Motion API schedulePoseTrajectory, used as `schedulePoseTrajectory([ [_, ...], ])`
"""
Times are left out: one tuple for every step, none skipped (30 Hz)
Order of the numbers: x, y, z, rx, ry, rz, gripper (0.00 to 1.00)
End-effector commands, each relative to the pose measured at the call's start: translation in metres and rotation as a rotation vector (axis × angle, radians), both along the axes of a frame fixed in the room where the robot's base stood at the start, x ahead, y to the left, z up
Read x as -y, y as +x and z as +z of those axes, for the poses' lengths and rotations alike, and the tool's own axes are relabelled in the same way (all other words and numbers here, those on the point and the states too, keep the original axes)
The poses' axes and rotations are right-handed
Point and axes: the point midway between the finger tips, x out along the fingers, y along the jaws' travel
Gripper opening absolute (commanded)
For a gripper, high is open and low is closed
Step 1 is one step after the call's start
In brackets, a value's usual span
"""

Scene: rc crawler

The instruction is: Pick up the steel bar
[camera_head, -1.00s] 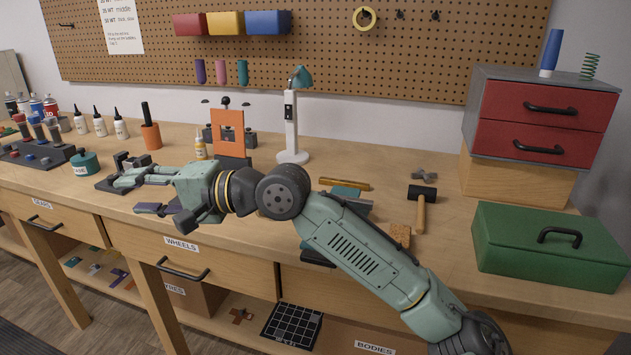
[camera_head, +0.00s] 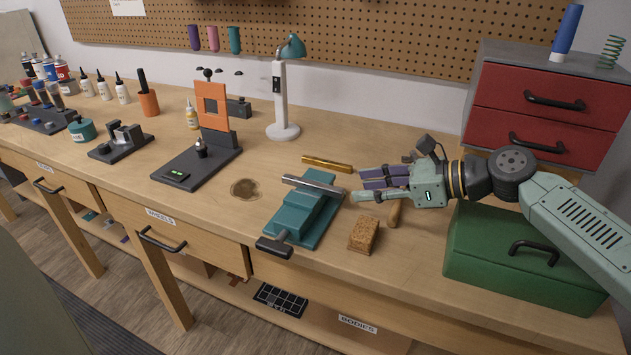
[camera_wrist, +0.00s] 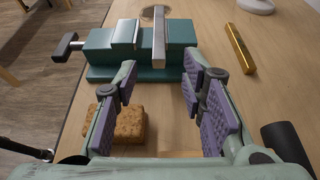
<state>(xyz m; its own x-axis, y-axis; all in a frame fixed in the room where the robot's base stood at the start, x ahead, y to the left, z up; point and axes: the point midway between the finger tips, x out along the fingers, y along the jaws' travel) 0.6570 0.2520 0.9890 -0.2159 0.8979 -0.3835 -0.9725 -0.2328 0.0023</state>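The steel bar (camera_head: 314,187) is a straight silver bar lying across the top of a teal vise (camera_head: 293,221) on the workbench. In the wrist view the bar (camera_wrist: 159,38) points away from me, at the right part of the vise (camera_wrist: 103,62). My gripper (camera_head: 358,186) is just to the right of the vise, fingers pointing left toward the bar's near end. In the wrist view the fingers with purple pads (camera_wrist: 158,92) stand apart with nothing between them, so it is open and not touching the bar.
A brass bar (camera_head: 327,164) lies behind the vise. A cork-like block (camera_head: 364,235) sits in front of my gripper, and a hammer handle (camera_head: 394,213) is under it. A green toolbox (camera_head: 500,262) stands at right. The vise handle (camera_head: 273,247) sticks out over the front edge.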

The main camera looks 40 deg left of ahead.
Motion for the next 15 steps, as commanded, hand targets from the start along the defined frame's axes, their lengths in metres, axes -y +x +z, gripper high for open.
schedulePoseTrajectory([
  [-0.003,-0.001,-0.001,0.0,-0.001,0.001,0.38],
  [-0.005,-0.002,-0.002,0.0,-0.001,0.001,0.38],
  [-0.007,-0.002,-0.002,0.0,-0.001,0.001,0.38],
  [-0.01,-0.003,-0.002,0.0,-0.001,0.001,0.38],
  [-0.012,-0.004,-0.003,-0.001,-0.001,0.003,0.38],
  [-0.017,-0.006,-0.003,0.001,-0.002,0.004,0.38],
  [-0.021,-0.008,-0.004,0.001,-0.004,0.003,0.38],
  [-0.026,-0.009,-0.005,0.0,-0.003,0.004,0.38],
  [-0.032,-0.011,-0.007,0.0,-0.003,0.005,0.38],
  [-0.036,-0.012,-0.008,0.002,-0.004,0.004,0.38],
  [-0.04,-0.013,-0.012,0.001,-0.002,0.004,0.38],
  [-0.045,-0.014,-0.014,0.001,-0.001,0.004,0.38],
  [-0.047,-0.014,-0.016,0.001,-0.001,0.004,0.38],
  [-0.05,-0.015,-0.017,0.001,-0.001,0.003,0.38],
  [-0.052,-0.015,-0.019,0.002,-0.001,0.001,0.38],
])
